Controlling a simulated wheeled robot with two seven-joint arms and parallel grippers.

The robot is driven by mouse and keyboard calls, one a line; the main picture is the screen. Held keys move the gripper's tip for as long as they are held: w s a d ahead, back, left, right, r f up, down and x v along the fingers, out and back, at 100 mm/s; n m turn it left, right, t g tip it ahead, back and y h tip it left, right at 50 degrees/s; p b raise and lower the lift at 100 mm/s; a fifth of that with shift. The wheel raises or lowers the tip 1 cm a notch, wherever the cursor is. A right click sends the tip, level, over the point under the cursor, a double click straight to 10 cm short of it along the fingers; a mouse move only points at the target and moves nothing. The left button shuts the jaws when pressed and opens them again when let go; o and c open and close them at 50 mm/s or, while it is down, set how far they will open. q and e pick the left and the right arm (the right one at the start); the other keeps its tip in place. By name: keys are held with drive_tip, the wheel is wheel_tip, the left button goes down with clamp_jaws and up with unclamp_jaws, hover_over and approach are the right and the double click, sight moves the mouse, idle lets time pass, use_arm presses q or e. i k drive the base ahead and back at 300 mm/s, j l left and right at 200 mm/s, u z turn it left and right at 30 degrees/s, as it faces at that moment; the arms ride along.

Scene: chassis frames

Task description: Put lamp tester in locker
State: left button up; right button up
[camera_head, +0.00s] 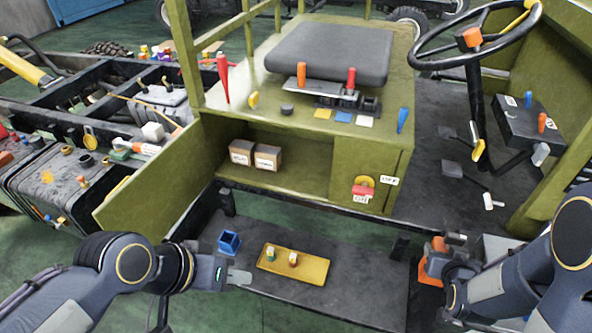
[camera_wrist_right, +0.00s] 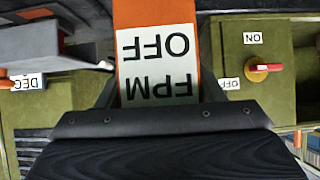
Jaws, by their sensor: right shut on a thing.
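The locker (camera_head: 310,178) is the green compartment under the seat. Its door (camera_head: 150,190) stands open to the left, and two small labelled boxes are inside. My right gripper (camera_head: 440,262) is shut on an orange device (camera_head: 430,272) at the right end of the dark platform. In the right wrist view this orange device (camera_wrist_right: 157,50) carries a white label reading OFF and FPM; it may be the lamp tester, but I cannot tell for sure. My left gripper (camera_head: 240,277) is over the platform's left part, seen side-on; its opening is unclear.
A yellow tray (camera_head: 310,272) with small lamps lies on the dark platform, beside a blue open box (camera_head: 229,242). A red switch (camera_head: 363,187) sits on the green panel right of the locker. The boxes (camera_head: 266,157) occupy the locker's left; its right floor is free.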

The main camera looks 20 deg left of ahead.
sight(305, 173)
drive_tip(key=k+u, duration=0.15)
drive_tip(key=u, duration=0.2)
drive_tip(key=k+u, duration=0.15)
drive_tip(key=u, duration=0.2)
drive_tip(key=k+j+u, duration=0.15)
drive_tip(key=u, duration=0.2)
drive_tip(key=i+l+u, duration=0.6)
drive_tip(key=l+u, duration=0.2)
drive_tip(key=i+l+u, duration=0.25)
drive_tip(key=l, duration=0.2)
drive_tip(key=k, duration=0.1)
